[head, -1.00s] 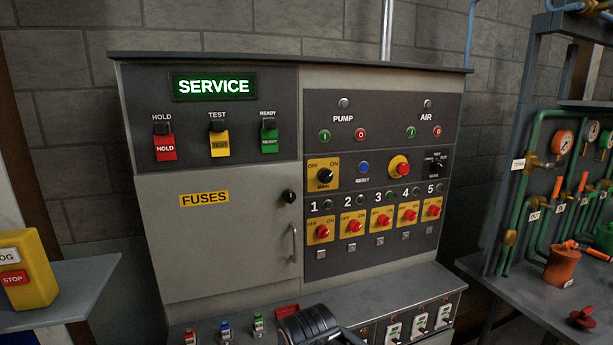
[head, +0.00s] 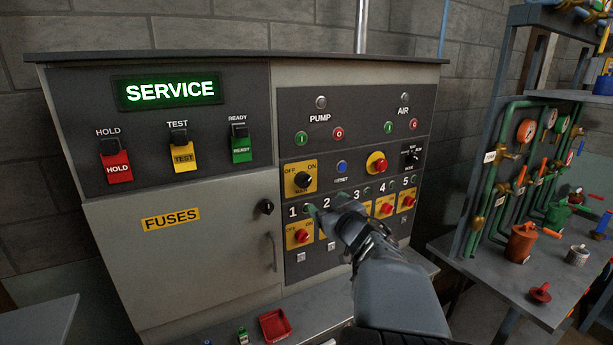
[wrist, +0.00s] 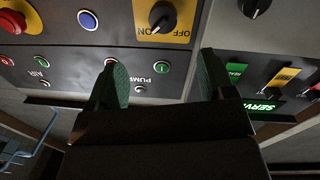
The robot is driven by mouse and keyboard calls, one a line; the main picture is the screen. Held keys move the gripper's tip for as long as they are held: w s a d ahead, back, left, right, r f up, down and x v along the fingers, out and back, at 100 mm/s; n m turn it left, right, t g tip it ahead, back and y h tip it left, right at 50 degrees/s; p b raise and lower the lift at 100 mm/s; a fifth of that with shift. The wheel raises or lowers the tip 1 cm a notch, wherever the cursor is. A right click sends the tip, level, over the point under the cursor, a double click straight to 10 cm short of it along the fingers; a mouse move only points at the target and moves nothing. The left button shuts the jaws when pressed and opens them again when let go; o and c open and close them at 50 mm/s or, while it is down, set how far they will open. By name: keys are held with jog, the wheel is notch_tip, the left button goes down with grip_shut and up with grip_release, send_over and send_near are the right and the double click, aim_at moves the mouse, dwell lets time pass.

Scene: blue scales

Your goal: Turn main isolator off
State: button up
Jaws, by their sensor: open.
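The main isolator is a black rotary knob (head: 303,180) on a yellow plate marked OFF and ON, right of the FUSES door. Its white mark appears to lean toward ON. In the wrist view, which is upside down, the knob (wrist: 163,16) is at the top centre, beyond the fingers. My gripper (head: 326,206) is in front of the panel, below and right of the knob in the head view. In the wrist view my gripper (wrist: 161,68) has its two green-padded fingers wide apart with nothing between them.
A blue reset button (head: 342,167) and a red emergency button (head: 376,162) sit right of the isolator. Red numbered switches (head: 302,236) are below it, partly hidden by my arm. The fuse door's black knob (head: 266,207) and handle (head: 273,252) are to the left. Pipework (head: 490,190) stands at right.

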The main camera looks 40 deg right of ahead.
aim_at(307, 183)
jog(key=shift+n+t+y, duration=0.3)
jog(key=shift+n+y, duration=0.2)
jog(key=w+p, duration=0.1)
jog(key=w, duration=0.3)
jog(key=w+d, duration=0.1)
jog(key=w, duration=0.3)
jog(key=w+d+r+p, duration=0.1)
jog(key=w, duration=0.4)
jog(key=shift+d+p, duration=0.15)
jog(key=shift+p, duration=0.15)
jog(key=shift+c, duration=0.2)
jog(key=c, duration=0.9)
jog(key=shift+f, duration=0.1)
